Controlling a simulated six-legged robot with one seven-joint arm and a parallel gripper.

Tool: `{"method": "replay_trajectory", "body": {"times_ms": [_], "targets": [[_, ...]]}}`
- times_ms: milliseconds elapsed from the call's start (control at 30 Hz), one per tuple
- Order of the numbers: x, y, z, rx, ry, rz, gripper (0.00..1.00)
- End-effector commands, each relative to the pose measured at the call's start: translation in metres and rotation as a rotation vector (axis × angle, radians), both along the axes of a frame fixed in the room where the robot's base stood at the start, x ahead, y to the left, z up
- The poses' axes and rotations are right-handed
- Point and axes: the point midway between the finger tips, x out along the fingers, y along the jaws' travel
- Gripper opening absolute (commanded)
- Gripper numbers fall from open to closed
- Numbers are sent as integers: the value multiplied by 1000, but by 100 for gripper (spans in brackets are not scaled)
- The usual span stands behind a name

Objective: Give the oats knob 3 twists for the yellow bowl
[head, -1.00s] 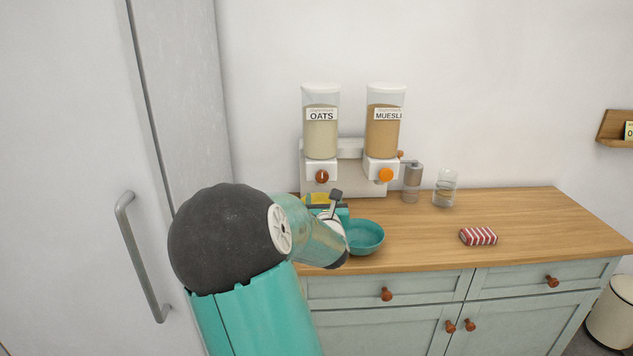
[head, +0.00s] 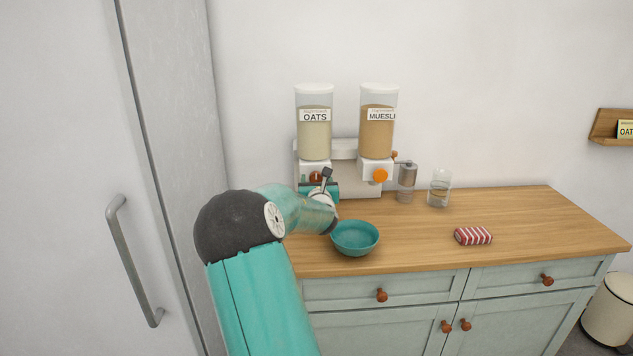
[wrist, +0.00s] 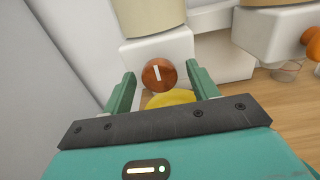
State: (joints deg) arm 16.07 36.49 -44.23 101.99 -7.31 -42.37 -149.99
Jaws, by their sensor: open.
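The oats dispenser (head: 314,135) is a clear canister with a white base, mounted at the wall and labelled OATS. Its brown-red knob (wrist: 159,75) has a white bar that stands almost upright, tilted slightly, in the wrist view. In the head view the knob (head: 315,177) is partly covered by my gripper. The yellow bowl (wrist: 171,99) shows below the knob in the wrist view; it is hidden behind my arm in the head view. My gripper (wrist: 161,82) is open, its green fingers left and right of the knob with gaps on both sides.
A muesli dispenser (head: 378,130) with an orange knob stands right of the oats. A teal bowl (head: 355,237) sits on the wooden counter (head: 420,245), near my forearm. A grinder (head: 406,180), a glass (head: 439,188) and a red striped packet (head: 473,236) are further right.

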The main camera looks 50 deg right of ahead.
Motion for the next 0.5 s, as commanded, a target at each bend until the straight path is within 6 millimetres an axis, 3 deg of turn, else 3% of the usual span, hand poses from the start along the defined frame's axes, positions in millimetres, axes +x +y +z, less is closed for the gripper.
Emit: {"method": "replay_trajectory", "body": {"times_ms": [33,233,500], "targets": [[0,0,0,0,0,0,55],[0,0,0,0,0,0,16],[0,0,0,11,-12,0,15]]}}
